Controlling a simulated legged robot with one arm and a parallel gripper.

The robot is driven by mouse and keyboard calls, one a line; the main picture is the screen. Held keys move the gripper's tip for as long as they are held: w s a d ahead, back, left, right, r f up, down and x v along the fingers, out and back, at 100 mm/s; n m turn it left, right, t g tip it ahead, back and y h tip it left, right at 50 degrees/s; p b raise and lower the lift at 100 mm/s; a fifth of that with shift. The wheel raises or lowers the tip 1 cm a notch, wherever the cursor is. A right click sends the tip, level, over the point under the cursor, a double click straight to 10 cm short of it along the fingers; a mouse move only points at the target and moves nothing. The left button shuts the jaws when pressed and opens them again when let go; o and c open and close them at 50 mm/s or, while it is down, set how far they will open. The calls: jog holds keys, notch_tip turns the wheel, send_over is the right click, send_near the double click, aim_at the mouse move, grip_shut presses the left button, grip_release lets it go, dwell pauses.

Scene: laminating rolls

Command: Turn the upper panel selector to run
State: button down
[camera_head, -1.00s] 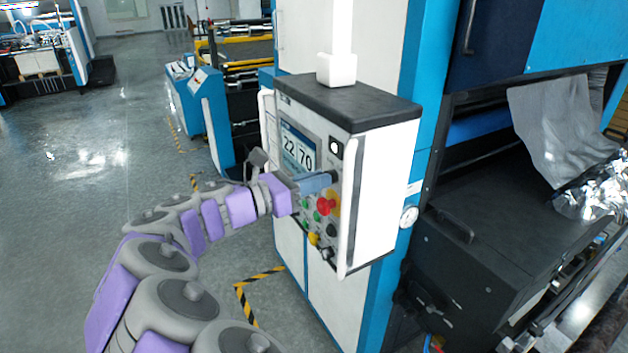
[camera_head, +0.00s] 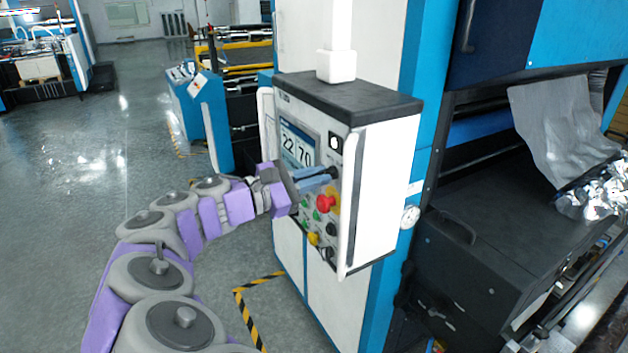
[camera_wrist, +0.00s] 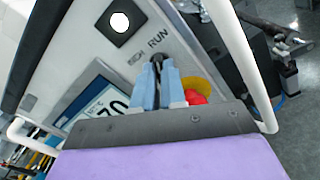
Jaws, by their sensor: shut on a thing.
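The upper panel selector (camera_head: 335,172) is a small black knob on the grey face of the white control box (camera_head: 384,190), right of the display. My gripper (camera_head: 327,176) reaches it from the left, its blue fingers closed on the knob. In the wrist view, the fingers (camera_wrist: 158,78) stand on both sides of the dark selector (camera_wrist: 158,59) and hide most of it. The RUN label (camera_wrist: 158,39) is just above the knob, and a smaller label to its left is unreadable. The knob's exact pointing direction is hard to tell.
Below the selector are a red emergency button (camera_head: 325,203) on yellow, green buttons and a lower black selector (camera_head: 327,254). A lit white lamp (camera_head: 335,143) is above. A vertical white handle (camera_head: 350,200) runs along the panel's right edge. Open floor lies left.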

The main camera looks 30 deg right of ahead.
jog(key=shift+f, duration=0.2)
jog(key=c, duration=1.2)
grip_release()
jog(key=shift+w, duration=0.15)
jog(key=shift+r, duration=0.1)
jog(key=a+b, duration=0.1)
jog(key=a, duration=1.6)
jog(key=shift+s+a, duration=0.3)
jog(key=shift+s, duration=0.05)
